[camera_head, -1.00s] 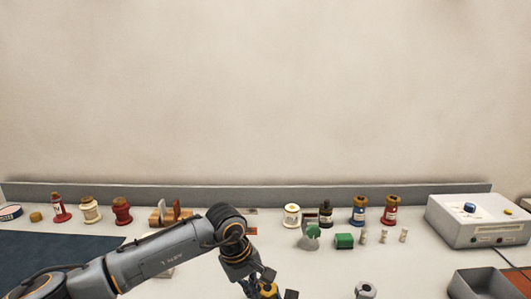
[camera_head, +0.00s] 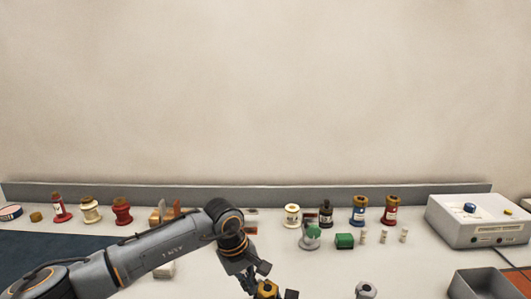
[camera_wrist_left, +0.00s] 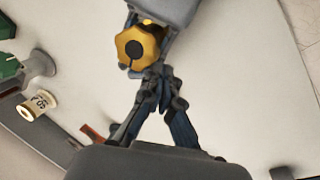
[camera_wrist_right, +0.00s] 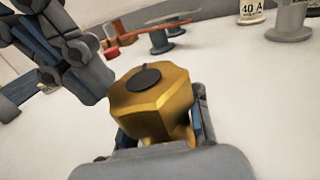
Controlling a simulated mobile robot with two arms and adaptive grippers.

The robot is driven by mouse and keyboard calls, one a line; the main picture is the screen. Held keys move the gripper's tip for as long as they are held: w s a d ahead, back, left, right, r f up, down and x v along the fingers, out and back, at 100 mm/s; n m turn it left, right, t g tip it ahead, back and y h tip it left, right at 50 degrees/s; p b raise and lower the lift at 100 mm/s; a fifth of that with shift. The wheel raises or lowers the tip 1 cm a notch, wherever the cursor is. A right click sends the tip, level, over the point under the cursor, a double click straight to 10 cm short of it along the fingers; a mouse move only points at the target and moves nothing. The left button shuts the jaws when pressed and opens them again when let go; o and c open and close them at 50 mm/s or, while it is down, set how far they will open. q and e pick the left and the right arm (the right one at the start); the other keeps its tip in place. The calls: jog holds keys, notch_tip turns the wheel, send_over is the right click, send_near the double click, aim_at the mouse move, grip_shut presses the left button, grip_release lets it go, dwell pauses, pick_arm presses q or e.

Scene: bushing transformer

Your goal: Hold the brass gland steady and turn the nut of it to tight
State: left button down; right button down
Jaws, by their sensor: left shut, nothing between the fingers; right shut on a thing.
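The brass gland, with a faceted golden nut and a dark round centre, is large in the right wrist view (camera_wrist_right: 155,100) and shows at the bottom of the head view (camera_head: 267,288). My right gripper (camera_wrist_right: 158,125) is shut on it, its fingers on either side of the lower part. In the left wrist view the gland (camera_wrist_left: 137,47) sits just beyond my left fingertips. My left gripper (camera_wrist_left: 156,78) is shut and empty, close beside the nut; whether it touches is unclear. The left gripper also shows at upper left in the right wrist view (camera_wrist_right: 80,65).
A white instrument box (camera_head: 475,220) and a grey tray (camera_head: 488,283) are at right.

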pick_arm(q)
jog(key=shift+a, duration=0.15)
pick_arm(e)
jog(key=shift+f, duration=0.1)
pick_arm(q)
jog(key=d+v, duration=0.1)
jog(key=v, duration=0.4)
jog(key=shift+w+a+r, duration=0.2)
jog(key=shift+w+r, duration=0.05)
jog(key=shift+r, duration=0.3)
notch_tip(320, 180, down, 6)
jog(key=s+d, duration=0.1)
jog(key=s, duration=0.1)
jog(key=shift+s+d, duration=0.35)
jog(key=shift+d, duration=0.05)
dwell(0.4)
